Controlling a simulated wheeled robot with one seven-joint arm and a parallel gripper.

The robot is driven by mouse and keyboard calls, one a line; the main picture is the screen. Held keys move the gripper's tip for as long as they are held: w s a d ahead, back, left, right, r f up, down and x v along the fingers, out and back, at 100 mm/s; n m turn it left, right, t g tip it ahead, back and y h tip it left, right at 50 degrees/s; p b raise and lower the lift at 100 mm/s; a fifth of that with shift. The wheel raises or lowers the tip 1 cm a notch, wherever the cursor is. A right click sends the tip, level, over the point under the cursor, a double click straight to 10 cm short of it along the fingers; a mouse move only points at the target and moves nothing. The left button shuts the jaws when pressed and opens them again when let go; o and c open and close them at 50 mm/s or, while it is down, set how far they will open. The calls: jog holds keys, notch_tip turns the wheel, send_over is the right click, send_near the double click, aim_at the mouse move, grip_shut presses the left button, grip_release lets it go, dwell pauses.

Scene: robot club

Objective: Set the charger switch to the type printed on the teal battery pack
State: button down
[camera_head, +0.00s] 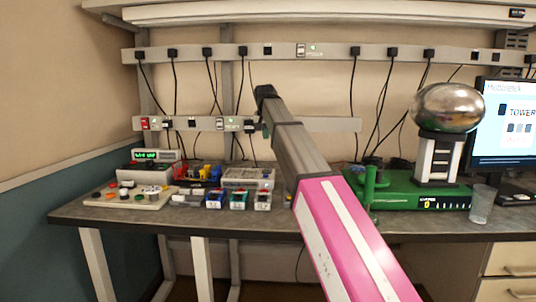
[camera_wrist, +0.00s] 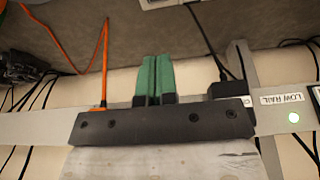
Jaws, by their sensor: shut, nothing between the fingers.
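My gripper (camera_wrist: 152,60) shows in the wrist view with its green fingers closed together and nothing between them. It is in front of the lower wall power rail (camera_wrist: 30,128); in the head view I cannot make it out clearly near my arm's far end.
The lower rail (camera_head: 200,124) has plugs and hanging cords. An orange cord (camera_wrist: 105,55) runs beside my fingers in the wrist view. A panel with knobs (camera_head: 130,194) stands left, a green base with a metal sphere (camera_head: 447,107) and a glass (camera_head: 481,204) right.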

aim_at(267, 168)
jog(key=shift+s+f, duration=0.1)
jog(key=x, duration=1.3)
jog(key=shift+s+f, duration=0.2)
jog(key=shift+f, duration=0.3)
jog(key=shift+w+f, duration=0.25)
jog(key=shift+f, duration=0.2)
jog(key=shift+s, duration=0.1)
jog(key=shift+s+f, duration=0.1)
